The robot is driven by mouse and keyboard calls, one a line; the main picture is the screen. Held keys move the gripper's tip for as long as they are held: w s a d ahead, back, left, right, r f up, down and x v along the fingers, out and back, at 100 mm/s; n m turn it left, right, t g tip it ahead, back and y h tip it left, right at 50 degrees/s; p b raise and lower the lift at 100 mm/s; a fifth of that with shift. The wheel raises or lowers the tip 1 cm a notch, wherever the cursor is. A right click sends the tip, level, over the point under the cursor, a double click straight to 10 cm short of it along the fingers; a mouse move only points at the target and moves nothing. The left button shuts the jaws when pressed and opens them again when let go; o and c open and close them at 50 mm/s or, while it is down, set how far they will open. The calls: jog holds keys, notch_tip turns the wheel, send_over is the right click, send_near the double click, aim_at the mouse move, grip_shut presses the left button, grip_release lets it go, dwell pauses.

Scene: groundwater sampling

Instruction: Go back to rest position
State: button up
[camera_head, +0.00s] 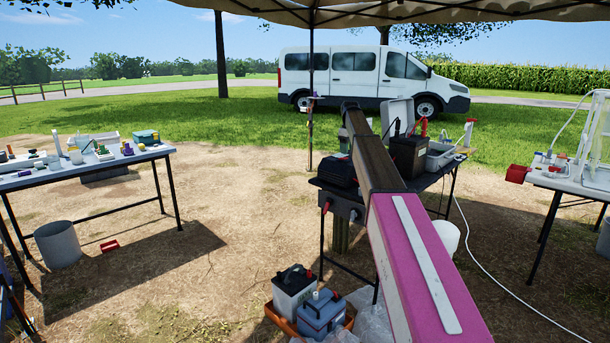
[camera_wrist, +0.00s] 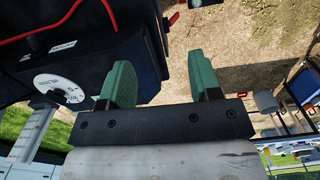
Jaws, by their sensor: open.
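My gripper (camera_wrist: 162,85) shows in the wrist view with its two green fingers apart and nothing between them. Its left finger lies in front of a dark box with a round white dial (camera_wrist: 60,88) and a red cable; I cannot tell if they touch. Bare ground shows past the right finger. In the head view my pink and dark arm reaches forward over the middle table, and its far end is near the black equipment; the gripper itself cannot be made out there.
A left table (camera_head: 80,165) and a right table (camera_head: 570,180) hold sampling gear. Batteries (camera_head: 294,290) sit in an orange tray below. A canopy pole (camera_head: 311,100) stands near my arm. Open dirt lies left of centre.

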jog(key=s+f+m, duration=0.4)
jog(key=s+f, duration=2.2)
jog(key=s+f+m, duration=0.1)
jog(key=s+f, duration=0.3)
jog(key=s, duration=0.4)
jog(key=s+f+m, duration=0.2)
jog(key=s+f, duration=0.2)
jog(key=s, duration=0.5)
jog(key=s+f+m, duration=0.1)
jog(key=s+f, duration=0.3)
jog(key=s, duration=0.4)
jog(key=shift+s+a+f+m, duration=0.25)
jog(key=shift+s+a+m, duration=0.05)
jog(key=shift+s+a, duration=0.15)
